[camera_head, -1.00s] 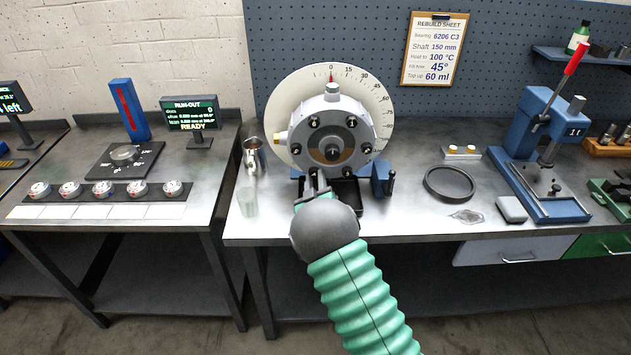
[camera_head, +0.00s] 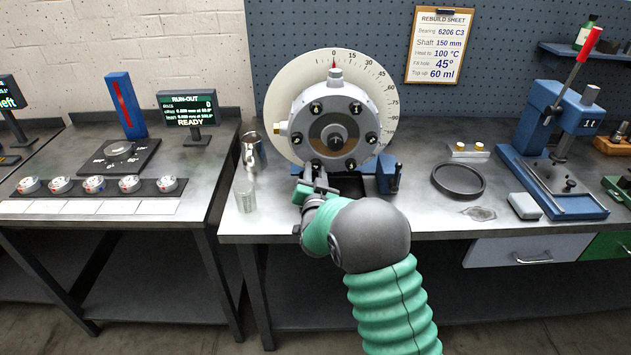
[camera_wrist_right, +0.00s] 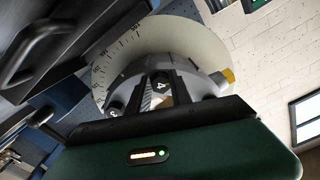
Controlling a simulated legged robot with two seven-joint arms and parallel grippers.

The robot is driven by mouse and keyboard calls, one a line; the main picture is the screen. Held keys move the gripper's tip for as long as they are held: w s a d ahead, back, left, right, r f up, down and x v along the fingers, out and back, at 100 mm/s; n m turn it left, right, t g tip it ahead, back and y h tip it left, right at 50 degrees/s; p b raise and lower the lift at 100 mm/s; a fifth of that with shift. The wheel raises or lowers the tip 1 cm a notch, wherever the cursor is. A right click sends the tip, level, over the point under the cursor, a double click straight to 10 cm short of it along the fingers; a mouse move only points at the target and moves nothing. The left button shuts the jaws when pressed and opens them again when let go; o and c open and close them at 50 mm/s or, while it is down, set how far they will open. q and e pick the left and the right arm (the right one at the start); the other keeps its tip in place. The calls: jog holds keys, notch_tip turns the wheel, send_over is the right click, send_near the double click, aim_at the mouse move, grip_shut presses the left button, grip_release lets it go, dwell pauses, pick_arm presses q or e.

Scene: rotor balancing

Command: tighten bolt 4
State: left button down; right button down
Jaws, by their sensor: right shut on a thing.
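The round grey housing (camera_head: 334,110) stands upright in front of a pale dial disc (camera_head: 280,90), with several dark bolts around its face. My right gripper (camera_head: 316,172) reaches up to the lower left bolt of the housing, bolt 4, and partly hides it. In the right wrist view the bolt marked 4 (camera_wrist_right: 160,85) lies between the dark fingertips (camera_wrist_right: 160,98), which are shut on it. The bolt marked 3 (camera_wrist_right: 115,110) shows to the left there. How tight bolt 4 is cannot be seen. My left gripper is not in view.
A metal jug (camera_head: 253,147) and a clear beaker (camera_head: 245,197) stand left of the housing. A dark ring (camera_head: 458,181) and a blue press (camera_head: 550,150) are farther right on the bench.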

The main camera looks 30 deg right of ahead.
jog(key=m+b, duration=1)
jog(key=b, duration=0.1)
jog(key=shift+a+f+m, duration=0.1)
jog(key=shift+f+m, duration=0.1)
jog(key=shift+m, duration=0.2)
jog(key=shift+r+m+b, duration=0.2)
jog(key=shift+m+b, duration=1.25)
jog(key=shift+m, duration=0.05)
jog(key=c, duration=1.5)
grip_release()
jog(key=o, duration=0.3)
jog(key=shift+r, duration=0.15)
jog(key=shift+o, duration=0.2)
jog(key=p+v, duration=0.1)
jog(key=v, duration=1.5)
jog(key=shift+s+a+p, duration=0.25)
jog(key=shift+a+p, duration=0.05)
